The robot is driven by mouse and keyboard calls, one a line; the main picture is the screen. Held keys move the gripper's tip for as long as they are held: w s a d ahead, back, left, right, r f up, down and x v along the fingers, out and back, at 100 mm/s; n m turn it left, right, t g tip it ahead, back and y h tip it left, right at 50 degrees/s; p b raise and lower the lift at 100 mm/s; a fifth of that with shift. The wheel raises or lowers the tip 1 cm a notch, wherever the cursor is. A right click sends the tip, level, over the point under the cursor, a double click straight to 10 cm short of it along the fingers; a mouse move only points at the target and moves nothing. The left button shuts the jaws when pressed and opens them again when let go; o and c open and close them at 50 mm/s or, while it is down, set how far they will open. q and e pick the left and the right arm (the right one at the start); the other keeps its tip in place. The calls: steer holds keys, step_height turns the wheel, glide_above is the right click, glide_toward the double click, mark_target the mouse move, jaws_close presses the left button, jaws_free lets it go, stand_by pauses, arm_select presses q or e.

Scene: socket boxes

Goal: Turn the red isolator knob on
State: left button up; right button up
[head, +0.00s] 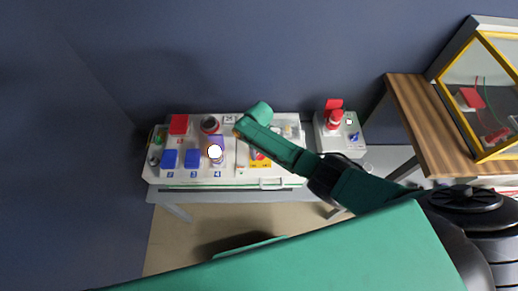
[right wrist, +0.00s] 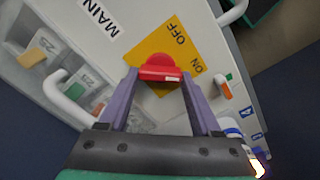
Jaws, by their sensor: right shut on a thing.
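The red isolator knob (right wrist: 160,72) sits on a yellow plate (right wrist: 152,44) in the right wrist view. The plate carries the words OFF and ON, with ON lower and to the right of OFF. The knob's bar lies across the picture, with a white mark on its near face; I cannot tell which word it points at. My right gripper (right wrist: 160,80) is shut on the knob, with one purple finger at each end. In the head view the yellow plate (head: 260,160) is partly hidden by my right arm, and the knob is not clear. My left gripper is not visible.
The white panel (head: 200,184) also bears blue socket boxes (head: 169,158), a red box (head: 179,124) and a bright white light (head: 215,151). White handles (right wrist: 69,92) stand near my right gripper. A grey box with a red part (head: 335,119) and a wooden table (head: 440,130) are right.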

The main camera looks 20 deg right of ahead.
steer(key=shift+w+m, duration=0.1)
steer(key=shift+m, duration=0.3)
steer(key=o, duration=1.4)
steer(key=shift+r, duration=0.1)
steer(key=shift+r, duration=0.35)
step_height(320, 180, up, 14)
steer(key=shift+f+p, duration=0.1)
steer(key=shift+p, duration=0.95)
